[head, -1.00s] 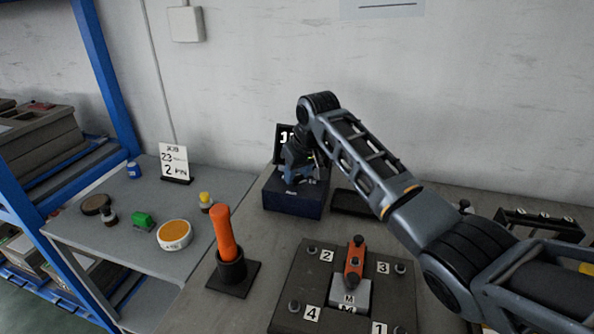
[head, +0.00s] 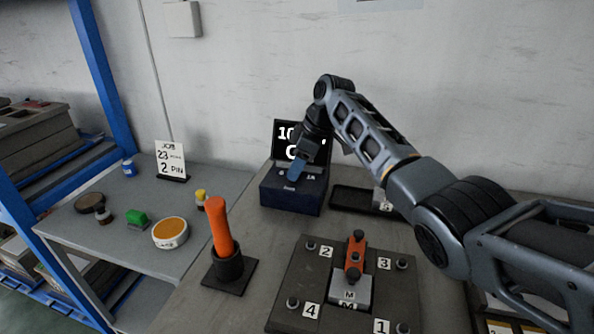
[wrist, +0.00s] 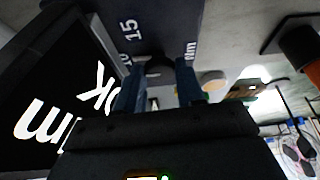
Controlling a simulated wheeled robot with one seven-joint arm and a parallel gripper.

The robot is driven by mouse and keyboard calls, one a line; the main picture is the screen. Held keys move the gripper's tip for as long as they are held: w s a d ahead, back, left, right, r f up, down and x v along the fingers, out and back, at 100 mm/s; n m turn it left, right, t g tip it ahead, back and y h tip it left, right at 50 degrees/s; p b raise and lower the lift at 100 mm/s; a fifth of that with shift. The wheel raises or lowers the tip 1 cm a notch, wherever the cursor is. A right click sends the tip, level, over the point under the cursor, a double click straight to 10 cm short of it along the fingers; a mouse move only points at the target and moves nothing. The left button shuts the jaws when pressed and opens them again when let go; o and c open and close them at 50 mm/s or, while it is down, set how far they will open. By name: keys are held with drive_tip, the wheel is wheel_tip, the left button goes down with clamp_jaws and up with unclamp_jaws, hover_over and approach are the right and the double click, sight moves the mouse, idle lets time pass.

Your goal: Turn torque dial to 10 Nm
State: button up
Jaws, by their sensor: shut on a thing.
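The torque unit is a dark blue box (head: 290,201) with a black display (head: 283,152) behind it, near the wall. The display shows "10" at its left and a letter below it; my wrist hides the rest. In the wrist view the display (wrist: 60,100) shows "Nm" and "OK". My gripper (head: 297,168) reaches down onto the top of the box. In the wrist view its blue fingers are shut on the dark round torque dial (wrist: 160,66), one on each side. Scale marks "15" and "Nm" show beside it. The dial's pointer is not clear.
A dark fixture plate (head: 328,260) with an orange clamp (head: 355,257) lies in front. A black tray (head: 350,199) sits right of the box. A job card (head: 170,160) stands on the left table.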

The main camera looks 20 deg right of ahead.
drive_tip(key=shift+n, duration=0.5)
drive_tip(key=o, duration=1)
drive_tip(key=shift+o, duration=0.2)
drive_tip(key=shift+r, duration=0.1)
drive_tip(key=v, duration=0.7)
drive_tip(key=shift+d+r+b, duration=0.25)
drive_tip(key=shift+b, duration=0.2)
